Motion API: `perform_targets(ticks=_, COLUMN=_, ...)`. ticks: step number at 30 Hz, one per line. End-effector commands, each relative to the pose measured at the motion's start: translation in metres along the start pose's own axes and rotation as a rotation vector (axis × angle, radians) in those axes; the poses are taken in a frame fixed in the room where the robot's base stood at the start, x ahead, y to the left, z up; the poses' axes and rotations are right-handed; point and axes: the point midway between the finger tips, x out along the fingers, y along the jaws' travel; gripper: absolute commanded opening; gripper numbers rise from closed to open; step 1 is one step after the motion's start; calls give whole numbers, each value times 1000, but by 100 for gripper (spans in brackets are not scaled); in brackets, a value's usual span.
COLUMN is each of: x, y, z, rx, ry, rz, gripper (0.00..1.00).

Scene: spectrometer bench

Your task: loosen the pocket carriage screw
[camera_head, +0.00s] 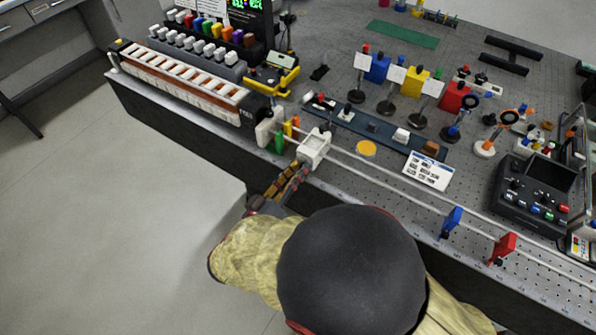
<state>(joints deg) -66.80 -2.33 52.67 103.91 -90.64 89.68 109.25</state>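A white carriage with a pocket-like hollow (313,150) sits on the pale rails along the bench's front edge; I take it for the pocket carriage. My gripper (293,170) reaches it from the front, its orange-brown fingers pointing at the carriage's near side. The two fingers lie side by side, close together, with their tips at or very near the carriage. The screw is not visible; it may be hidden by the fingertips. I cannot tell whether the fingers touch or grip anything.
Green (279,142) and orange (296,122) upright pieces stand just left of the carriage. Blue (452,220) and red (503,246) markers stand along the rails to the right. A yellow disc (366,148) and white card (428,171) lie behind. My arm covers part of the front edge.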

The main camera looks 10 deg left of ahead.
Motion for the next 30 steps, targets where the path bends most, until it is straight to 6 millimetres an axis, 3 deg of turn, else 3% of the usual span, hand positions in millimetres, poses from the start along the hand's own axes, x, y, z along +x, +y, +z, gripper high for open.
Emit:
perform_targets(ticks=10, x=0, y=0, z=0, rx=0, ry=0, rz=0, gripper=0)
perform_targets(ticks=23, x=0, y=0, z=0, rx=-12, ry=0, rz=-1, gripper=0)
perform_targets(ticks=30, x=0, y=0, z=0, rx=-101, ry=0, rz=-1, gripper=0)
